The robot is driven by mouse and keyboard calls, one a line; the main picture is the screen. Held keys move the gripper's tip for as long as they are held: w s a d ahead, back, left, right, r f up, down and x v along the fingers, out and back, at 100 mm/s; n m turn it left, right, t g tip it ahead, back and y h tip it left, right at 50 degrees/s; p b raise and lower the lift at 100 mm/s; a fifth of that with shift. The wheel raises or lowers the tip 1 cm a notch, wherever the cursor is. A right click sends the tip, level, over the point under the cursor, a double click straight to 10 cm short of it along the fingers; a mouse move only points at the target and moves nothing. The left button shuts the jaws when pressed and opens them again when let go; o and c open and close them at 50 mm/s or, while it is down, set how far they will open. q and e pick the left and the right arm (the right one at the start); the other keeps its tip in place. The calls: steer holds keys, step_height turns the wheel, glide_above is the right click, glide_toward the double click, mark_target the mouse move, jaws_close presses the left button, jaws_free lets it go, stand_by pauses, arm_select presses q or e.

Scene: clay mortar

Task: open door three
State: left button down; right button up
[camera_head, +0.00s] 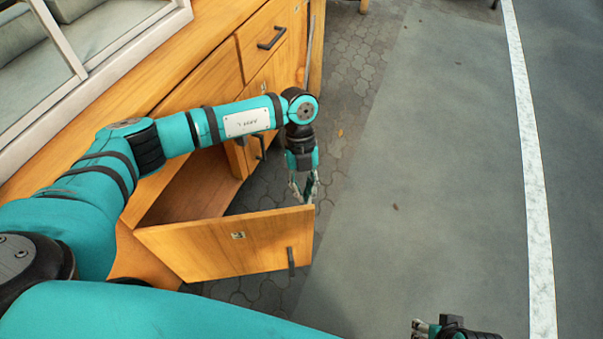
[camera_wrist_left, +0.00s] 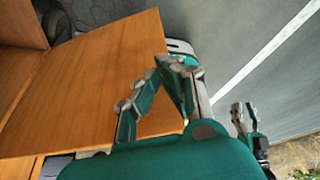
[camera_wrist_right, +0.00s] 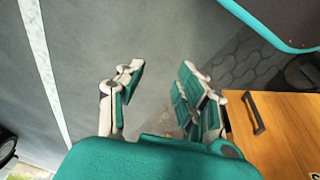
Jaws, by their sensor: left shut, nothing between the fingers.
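The door (camera_head: 200,250) with a small number plate (camera_head: 238,235) and dark handle (camera_head: 291,262) stands swung wide out from the wooden cabinet, its compartment (camera_head: 190,190) exposed. In the left wrist view, the wooden panel (camera_wrist_left: 90,75) lies beside and beneath my left fingers. My left gripper (camera_head: 304,196) is shut and empty, pointing down at the door's top free corner; whether it touches is unclear. My right gripper (camera_head: 420,326) is at the bottom of the head view, away from the door. In the right wrist view its fingers (camera_wrist_right: 160,70) are apart and empty, left of the door handle (camera_wrist_right: 254,113).
A drawer with a handle (camera_head: 271,38) and another closed door (camera_head: 262,100) are further along the cabinet. A window frame (camera_head: 80,65) stands above the counter. Grey paving (camera_head: 430,180) with a white line (camera_head: 525,120) is clear to the right.

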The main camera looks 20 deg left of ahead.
arm_select(q)
steer(key=shift+s+d, duration=0.45)
steer(key=shift+s, duration=0.4)
arm_select(e)
steer(key=shift+f, duration=0.15)
